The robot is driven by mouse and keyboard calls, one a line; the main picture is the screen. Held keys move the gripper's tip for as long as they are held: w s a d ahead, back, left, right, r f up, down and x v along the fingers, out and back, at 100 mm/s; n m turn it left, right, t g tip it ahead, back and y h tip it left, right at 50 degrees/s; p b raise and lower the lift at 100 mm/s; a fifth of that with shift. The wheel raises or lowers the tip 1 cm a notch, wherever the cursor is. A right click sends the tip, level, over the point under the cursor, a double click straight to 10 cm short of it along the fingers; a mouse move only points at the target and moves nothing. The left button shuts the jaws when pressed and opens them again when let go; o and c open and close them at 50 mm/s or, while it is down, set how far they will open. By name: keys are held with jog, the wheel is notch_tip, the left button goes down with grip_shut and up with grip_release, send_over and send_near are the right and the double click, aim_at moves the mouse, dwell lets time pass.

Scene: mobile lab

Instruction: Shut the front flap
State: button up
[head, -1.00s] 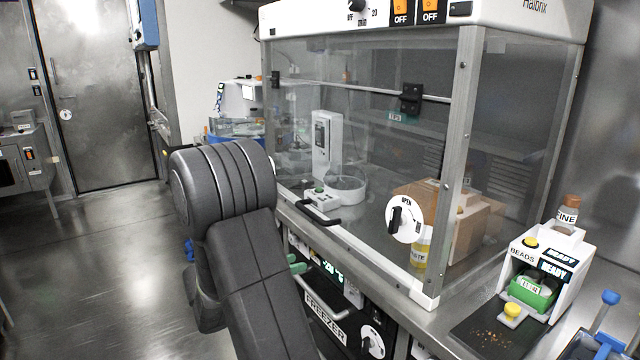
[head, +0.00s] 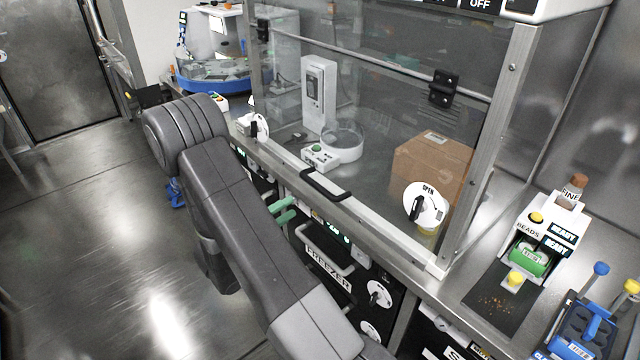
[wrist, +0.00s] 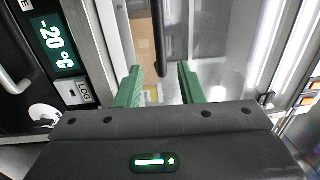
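The front flap (head: 375,150) is the clear panel of the hood, hanging from black hinges on a rail. Its lower edge lies close along the bench front; I cannot tell whether it is fully seated. A black handle (head: 325,187) sits on that edge and shows in the wrist view (wrist: 160,40). White round knobs flank it, the right one (head: 425,204) marked OPEN. My gripper (head: 284,210) is left of the handle, its green fingers pointing toward it with a gap. In the wrist view, my gripper (wrist: 160,75) is open, the handle's end appearing between the fingertips.
A freezer (head: 330,262) with its own handle and knobs is below the bench. Inside the hood are a cardboard box (head: 430,168) and a white device with a round dish (head: 342,142). A beads dispenser (head: 540,245) and blue rack (head: 580,325) stand right. The floor at left is clear.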

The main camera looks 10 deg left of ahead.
aim_at(320, 186)
jog(key=p+x, duration=0.1)
jog(key=x, duration=1.1)
jog(key=shift+p, duration=0.35)
jog(key=shift+c, duration=0.2)
grip_shut()
